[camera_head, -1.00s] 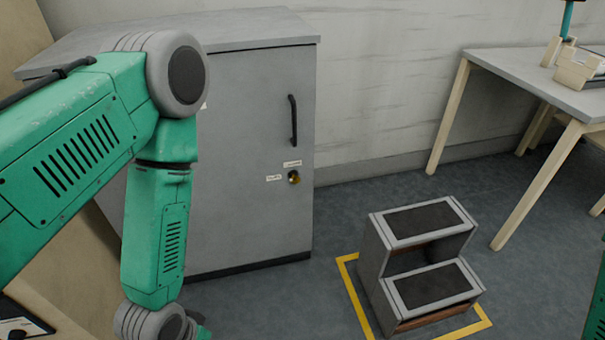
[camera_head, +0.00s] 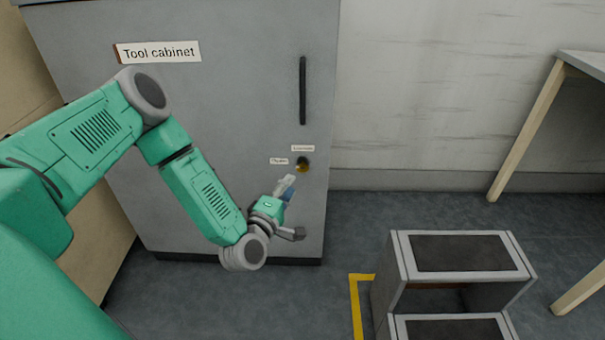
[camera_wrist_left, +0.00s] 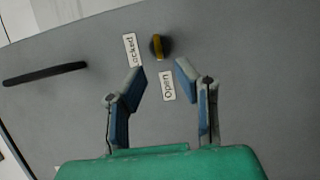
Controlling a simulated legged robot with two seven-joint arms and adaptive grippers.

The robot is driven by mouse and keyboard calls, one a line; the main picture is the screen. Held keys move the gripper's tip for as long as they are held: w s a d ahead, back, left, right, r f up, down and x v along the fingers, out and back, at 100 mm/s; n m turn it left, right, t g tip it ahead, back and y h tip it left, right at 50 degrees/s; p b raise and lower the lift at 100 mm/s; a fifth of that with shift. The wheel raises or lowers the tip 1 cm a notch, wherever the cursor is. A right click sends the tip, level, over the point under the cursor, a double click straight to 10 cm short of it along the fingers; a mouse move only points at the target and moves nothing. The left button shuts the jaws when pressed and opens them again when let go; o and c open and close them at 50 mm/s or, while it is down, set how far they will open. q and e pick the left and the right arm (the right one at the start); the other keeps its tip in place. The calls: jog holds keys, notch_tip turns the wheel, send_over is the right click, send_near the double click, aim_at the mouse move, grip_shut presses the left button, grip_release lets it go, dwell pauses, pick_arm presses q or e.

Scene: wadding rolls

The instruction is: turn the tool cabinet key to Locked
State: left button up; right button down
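The grey tool cabinet (camera_head: 230,110) stands ahead, its door shut. The brass key (camera_head: 302,164) sits in a dark round lock near the door's right edge, below the handle. In the wrist view, the key (camera_wrist_left: 158,46) appears as a narrow yellow bar, roughly in line with the "Open" label (camera_wrist_left: 167,86). The "Locked" label (camera_wrist_left: 130,50) is to its left there. My left gripper (camera_head: 289,185) is just below and left of the lock in the head view. Its fingers (camera_wrist_left: 160,72) are open and empty, apart from the key. My right gripper is out of view.
A black vertical handle (camera_head: 302,90) is above the lock. A grey step stool (camera_head: 392,270) stands on the floor to the right, beside yellow floor tape (camera_head: 357,300). A table (camera_head: 585,63) is at the far right.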

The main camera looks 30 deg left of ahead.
aim_at(303, 167)
pick_arm(q)
jog(key=w, duration=0.2)
jog(key=w+b, duration=0.1)
jog(key=w, duration=0.2)
jog(key=w+a+b, duration=0.1)
jog(key=w, duration=0.1)
jog(key=shift+w, duration=0.15)
jog(key=shift+w+a, duration=0.15)
jog(key=shift+w, duration=0.3)
grip_shut()
